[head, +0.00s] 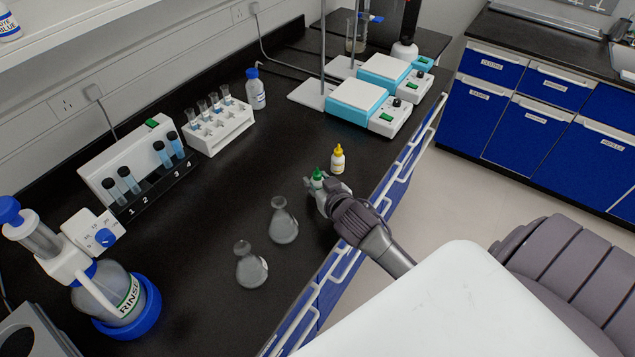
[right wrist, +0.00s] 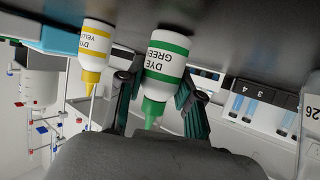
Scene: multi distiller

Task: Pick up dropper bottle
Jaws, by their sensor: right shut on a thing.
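A green-capped dropper bottle labelled as green dye (head: 318,176) stands upright on the black bench; it also shows large in the right wrist view (right wrist: 166,68), upside down in that picture. My right gripper (head: 317,190) is shut on it, with one finger on each side of its body in the right wrist view (right wrist: 160,95). A yellow-capped dropper bottle labelled as yellow dye (head: 338,160) stands just beyond it; it also shows in the right wrist view (right wrist: 94,48), beside the gripper and apart from it. My left gripper is not in view.
Two glass flasks (head: 283,222) (head: 250,267) stand left of the gripper. Two hotplate stirrers (head: 360,97) stand beyond. A tube rack (head: 218,130), a tube reader (head: 125,160) and a rinse bottle (head: 120,290) stand to the left. The middle bench is clear.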

